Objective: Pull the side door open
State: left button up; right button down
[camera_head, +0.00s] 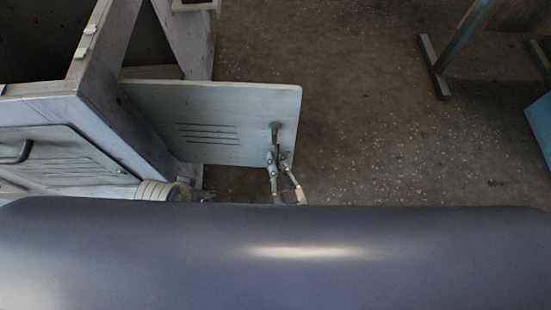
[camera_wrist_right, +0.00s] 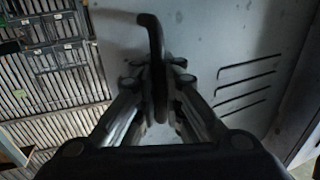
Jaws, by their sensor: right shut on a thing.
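The side door (camera_head: 215,105) is a grey metal panel with several slots, swung out from the right side of the blower housing (camera_head: 95,105). A gap shows behind its hinge side. Its handle (camera_head: 276,130) is near the free edge. My right gripper (camera_head: 277,157) is shut on this handle. In the right wrist view, the dark curved handle (camera_wrist_right: 152,35) runs down between the fingers (camera_wrist_right: 158,85), and the slotted door face (camera_wrist_right: 205,45) is behind. My left gripper (camera_head: 203,196) is low beside the housing, mostly hidden by my own body; its fingers are unclear.
A closed slotted panel with a handle (camera_head: 60,155) is on the housing's front. A metal stand (camera_head: 437,70) and a blue object (camera_head: 541,125) are at the right. The speckled floor right of the door is clear. Shelving (camera_wrist_right: 50,80) shows in the right wrist view.

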jog(key=c, duration=2)
grip_release()
jog(key=shift+d, duration=0.2)
jog(key=v, duration=1.2)
jog(key=shift+f, duration=0.1)
